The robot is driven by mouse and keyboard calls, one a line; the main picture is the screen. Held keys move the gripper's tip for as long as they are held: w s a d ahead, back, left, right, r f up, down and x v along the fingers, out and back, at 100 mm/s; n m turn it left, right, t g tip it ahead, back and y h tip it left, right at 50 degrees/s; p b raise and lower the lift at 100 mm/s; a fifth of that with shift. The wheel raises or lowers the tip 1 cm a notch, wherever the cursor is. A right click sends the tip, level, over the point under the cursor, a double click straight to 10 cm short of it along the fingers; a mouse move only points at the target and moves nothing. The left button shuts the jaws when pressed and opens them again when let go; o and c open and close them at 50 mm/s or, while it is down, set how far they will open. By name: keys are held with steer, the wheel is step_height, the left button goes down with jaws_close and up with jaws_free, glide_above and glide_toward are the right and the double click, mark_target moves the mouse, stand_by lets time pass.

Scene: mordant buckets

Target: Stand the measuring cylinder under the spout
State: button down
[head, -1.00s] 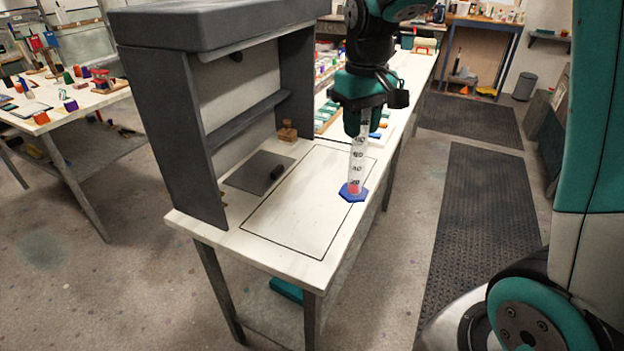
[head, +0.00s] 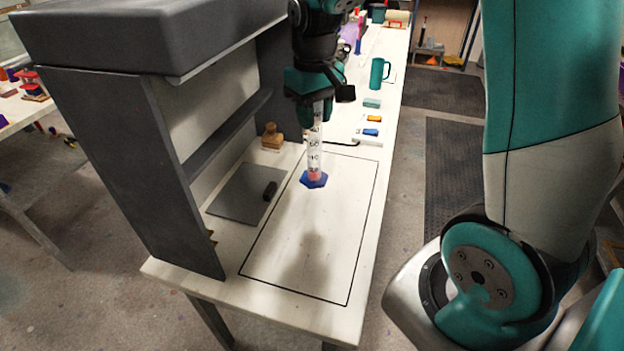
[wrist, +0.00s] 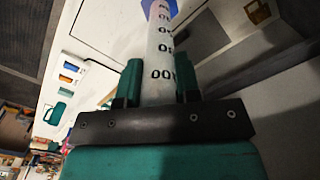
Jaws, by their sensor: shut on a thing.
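The measuring cylinder (head: 314,152) is clear with black numbers, a blue hexagonal foot and pinkish-red content at its bottom. My gripper (head: 314,103) is shut on its upper part and holds it upright over the black-outlined area of the white bench. A shadow on the bench in front suggests it is off the surface, but the exact gap I cannot tell. In the wrist view the cylinder (wrist: 159,50) stands between the two teal fingers of my gripper (wrist: 158,82), with its foot at the top of the picture. I cannot make out a spout in either view.
A dark grey shelf unit (head: 130,170) stands along the bench's left side. A grey mat (head: 238,195) with a small black block (head: 270,190) lies before it, a wooden stamp-like object (head: 271,136) behind. A teal mug (head: 378,74) stands farther back. The outlined area's front is clear.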

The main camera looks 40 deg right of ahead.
mark_target(315, 176)
step_height(315, 176, down, 16)
steer(key=p, duration=0.3)
steer(key=shift+d+r, duration=0.1)
steer(key=shift+r, duration=0.15)
steer(key=shift+f, duration=0.1)
steer(key=c, duration=0.8)
jaws_free()
